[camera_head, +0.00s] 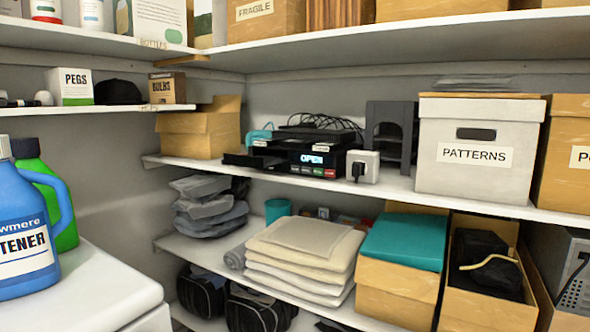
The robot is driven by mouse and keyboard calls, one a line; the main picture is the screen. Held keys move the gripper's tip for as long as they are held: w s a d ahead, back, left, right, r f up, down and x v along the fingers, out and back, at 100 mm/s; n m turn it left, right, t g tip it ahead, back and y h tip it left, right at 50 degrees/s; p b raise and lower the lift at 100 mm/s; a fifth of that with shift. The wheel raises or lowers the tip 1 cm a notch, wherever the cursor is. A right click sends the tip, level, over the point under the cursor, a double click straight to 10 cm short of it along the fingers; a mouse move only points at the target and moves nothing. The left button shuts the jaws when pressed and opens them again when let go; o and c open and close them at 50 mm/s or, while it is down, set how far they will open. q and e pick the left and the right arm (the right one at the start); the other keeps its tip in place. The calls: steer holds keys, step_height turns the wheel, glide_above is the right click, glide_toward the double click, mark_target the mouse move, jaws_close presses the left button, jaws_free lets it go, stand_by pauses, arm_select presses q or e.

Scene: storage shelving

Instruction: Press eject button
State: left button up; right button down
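A black disc player (315,158) sits on the middle shelf of the back wall. Its blue-lit display reads "OPEN". A row of small buttons (318,171), greenish to red, runs along its front below the display. Which one is the eject button is too small to tell. A dark flat tray (250,160) sticks out at the player's left side. Neither of my grippers is in view.
A white power socket with a black plug (361,167) stands right of the player, and a "PATTERNS" box (477,150) further right. A cardboard box (200,132) stands left. Folded cloths (305,245) lie below. A blue bottle (28,235) stands on a white top (85,290) at the near left.

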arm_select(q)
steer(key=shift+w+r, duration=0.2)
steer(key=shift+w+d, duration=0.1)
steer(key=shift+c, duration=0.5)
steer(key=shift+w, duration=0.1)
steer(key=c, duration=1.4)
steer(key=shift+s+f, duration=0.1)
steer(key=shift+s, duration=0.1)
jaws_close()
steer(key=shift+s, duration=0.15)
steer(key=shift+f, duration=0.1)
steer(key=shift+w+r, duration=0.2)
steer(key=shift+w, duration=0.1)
